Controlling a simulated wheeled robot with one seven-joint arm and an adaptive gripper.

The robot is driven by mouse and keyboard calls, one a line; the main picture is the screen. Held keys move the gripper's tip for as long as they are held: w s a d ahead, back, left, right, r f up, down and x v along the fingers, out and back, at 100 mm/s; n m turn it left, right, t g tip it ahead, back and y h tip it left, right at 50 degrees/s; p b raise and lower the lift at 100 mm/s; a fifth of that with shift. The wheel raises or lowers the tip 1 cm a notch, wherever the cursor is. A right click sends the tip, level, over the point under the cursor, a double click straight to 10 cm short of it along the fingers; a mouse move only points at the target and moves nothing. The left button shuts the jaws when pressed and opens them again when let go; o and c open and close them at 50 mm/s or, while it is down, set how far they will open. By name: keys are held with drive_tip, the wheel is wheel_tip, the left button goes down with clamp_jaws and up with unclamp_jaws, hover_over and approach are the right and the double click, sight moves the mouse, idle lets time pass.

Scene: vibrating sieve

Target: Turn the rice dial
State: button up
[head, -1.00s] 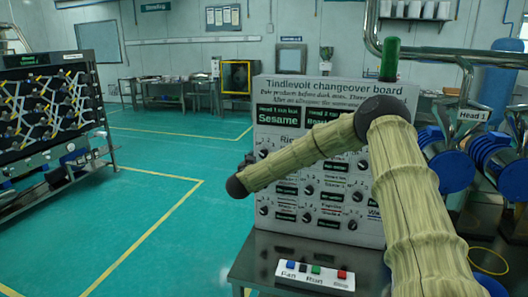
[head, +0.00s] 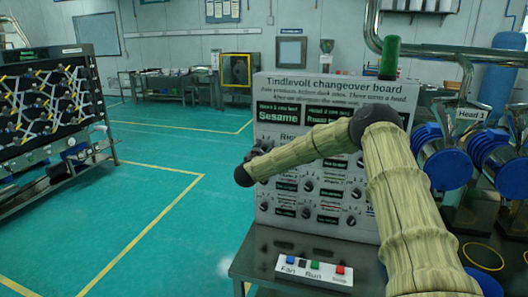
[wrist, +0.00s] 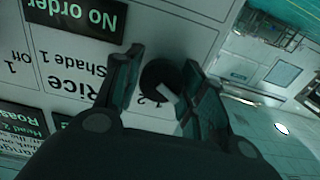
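The grey changeover board (head: 345,88) stands on a bench in the head view. In the wrist view the board is upside down, and its label "Rice Shade 1" (wrist: 78,82) lies just left of a round black dial (wrist: 158,75) with a pale pointer mark. My gripper (wrist: 163,60) is open, with one finger on each side of this dial. The right finger overlaps the dial's edge; I cannot tell whether it touches. In the head view my gripper (head: 256,157) is at the board's left edge, small and dark, and the rice dial cannot be made out there.
Several other dials (head: 308,185) and dark displays (head: 278,116) cover the board. A button strip (head: 314,270) lies on the bench in front. Blue-ended machinery (head: 446,165) is at the right. Open floor lies left.

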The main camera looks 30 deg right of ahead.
drive_tip(key=c, duration=0.4)
drive_tip(key=shift+f+m+b, duration=0.15)
drive_tip(key=shift+m+b, duration=0.15)
drive_tip(key=shift+b, duration=0.4)
drive_tip(key=m+b, duration=0.2)
drive_tip(key=b, duration=0.1)
drive_tip(key=shift+f, duration=0.15)
drive_tip(key=m+b, duration=0.4)
drive_tip(key=b, duration=0.2)
drive_tip(key=shift+d, duration=0.1)
drive_tip(key=m+b, duration=0.2)
drive_tip(key=b, duration=0.2)
drive_tip(key=m+b, duration=0.3)
drive_tip(key=shift+s+d+f+m+b, duration=0.1)
drive_tip(key=shift+s+f+m+b, duration=0.05)
drive_tip(key=shift+m+b, duration=0.2)
drive_tip(key=m+b, duration=0.3)
drive_tip(key=b, duration=0.1)
drive_tip(key=shift+r+m, duration=0.2)
drive_tip(key=shift+m, duration=0.15)
